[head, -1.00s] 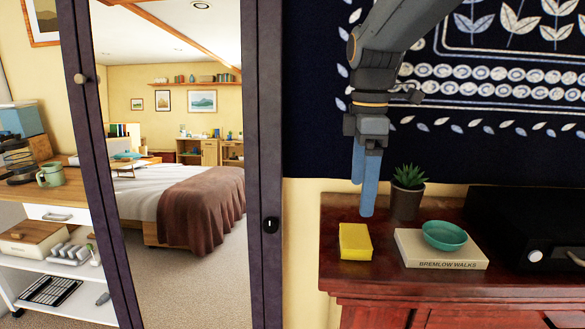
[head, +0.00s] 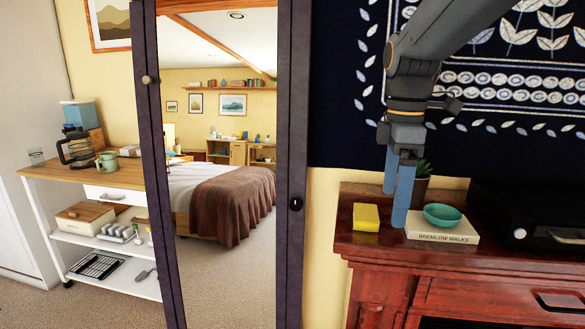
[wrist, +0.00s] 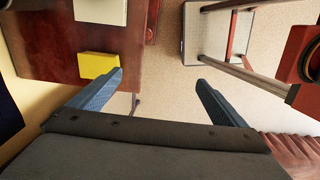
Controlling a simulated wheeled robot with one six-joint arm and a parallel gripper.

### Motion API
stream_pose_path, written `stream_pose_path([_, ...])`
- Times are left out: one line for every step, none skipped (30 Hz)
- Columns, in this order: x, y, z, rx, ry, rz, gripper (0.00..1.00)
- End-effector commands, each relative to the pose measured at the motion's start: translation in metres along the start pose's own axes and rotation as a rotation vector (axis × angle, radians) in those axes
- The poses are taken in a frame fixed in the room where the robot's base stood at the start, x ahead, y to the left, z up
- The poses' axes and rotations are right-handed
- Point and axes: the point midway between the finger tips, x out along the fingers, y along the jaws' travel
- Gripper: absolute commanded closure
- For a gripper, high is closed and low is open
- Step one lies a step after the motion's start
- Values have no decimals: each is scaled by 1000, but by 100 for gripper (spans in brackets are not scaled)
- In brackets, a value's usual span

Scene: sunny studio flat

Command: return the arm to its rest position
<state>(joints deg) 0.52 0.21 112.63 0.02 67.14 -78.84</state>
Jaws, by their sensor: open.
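My gripper (head: 397,205) hangs from my arm, fingers pointing down, in front of the red-brown wooden cabinet (head: 385,247) in the head view. Its two blue fingers are apart and nothing is between them. The wrist view also shows my gripper (wrist: 160,78) open, with floor visible between the fingertips. In that view the left fingertip overlaps the edge of a yellow block (wrist: 97,64); I cannot tell whether they touch. My arm crosses the upper right of the head view.
The cabinet top holds the yellow block (head: 366,217), a pale book (head: 445,235) with a teal bowl (head: 442,214), a partly hidden potted plant (head: 421,185) and a black box (head: 525,212). A dark-framed mirror (head: 294,150) stands left. A white trolley (head: 110,185) stands farther left.

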Motion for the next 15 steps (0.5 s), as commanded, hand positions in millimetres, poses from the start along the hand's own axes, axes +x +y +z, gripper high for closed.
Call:
stream_pose_path([6,-2,0,25,0,-1,4])
stream_pose_path([9,-2,-1,40,0,0,4])
stream_pose_path([13,-4,-2,58,0,1,4])
stream_pose_path([16,-4,-2,73,0,1,4])
stream_pose_path([19,-5,-3,89,0,2,4])
stream_pose_path([23,-6,-3,110,1,3,4])
stream_pose_path([27,-7,-3,128,1,4,4])
stream_pose_path([31,-9,-4,148,1,5,4])
stream_pose_path([36,-10,-3,176,2,6,4])
stream_pose_path([40,-11,-3,197,2,7,4])
stream_pose_path([45,-13,-3,224,2,7,4])
stream_pose_path([51,-15,-2,259,3,9,4])
stream_pose_path([56,-16,-2,288,3,10,4])
stream_pose_path([62,-18,-1,319,4,10,4])
stream_pose_path([69,-21,0,361,5,12,4])
